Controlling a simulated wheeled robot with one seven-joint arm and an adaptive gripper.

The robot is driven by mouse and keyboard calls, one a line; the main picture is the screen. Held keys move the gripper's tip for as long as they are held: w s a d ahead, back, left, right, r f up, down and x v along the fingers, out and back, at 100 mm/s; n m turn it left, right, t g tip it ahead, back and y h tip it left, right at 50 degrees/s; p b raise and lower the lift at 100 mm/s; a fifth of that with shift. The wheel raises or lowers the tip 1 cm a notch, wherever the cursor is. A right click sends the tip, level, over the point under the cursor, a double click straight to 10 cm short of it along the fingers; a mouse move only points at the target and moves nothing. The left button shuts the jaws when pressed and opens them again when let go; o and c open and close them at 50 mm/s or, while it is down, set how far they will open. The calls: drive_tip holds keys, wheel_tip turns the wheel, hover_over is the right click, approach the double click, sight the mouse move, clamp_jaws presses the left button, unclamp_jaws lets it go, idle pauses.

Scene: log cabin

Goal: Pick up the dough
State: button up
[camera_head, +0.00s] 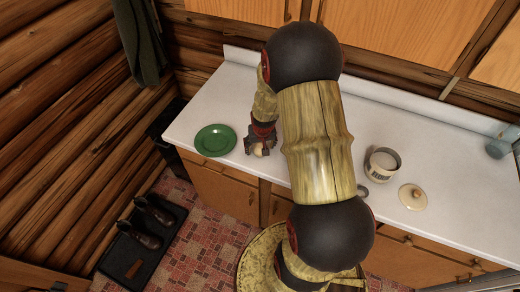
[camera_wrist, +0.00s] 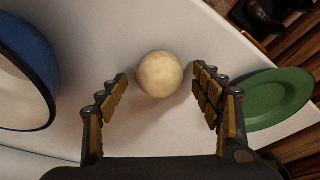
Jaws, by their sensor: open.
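The dough (camera_wrist: 160,74) is a pale, round ball on the white counter, seen in the wrist view between and just beyond my fingertips. My gripper (camera_wrist: 163,88) is open, with one finger on each side of the dough and a gap showing on both sides. In the head view my gripper (camera_head: 262,143) is low over the counter, right of the green plate. A small pale part of the dough (camera_head: 258,150) shows there by the fingers; the arm and fingers hide the rest.
A green plate (camera_head: 215,140) lies close left of my gripper; the wrist view shows it at right (camera_wrist: 274,97).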

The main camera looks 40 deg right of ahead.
drive_tip(key=shift+c, duration=1)
drive_tip(key=c, duration=1.1)
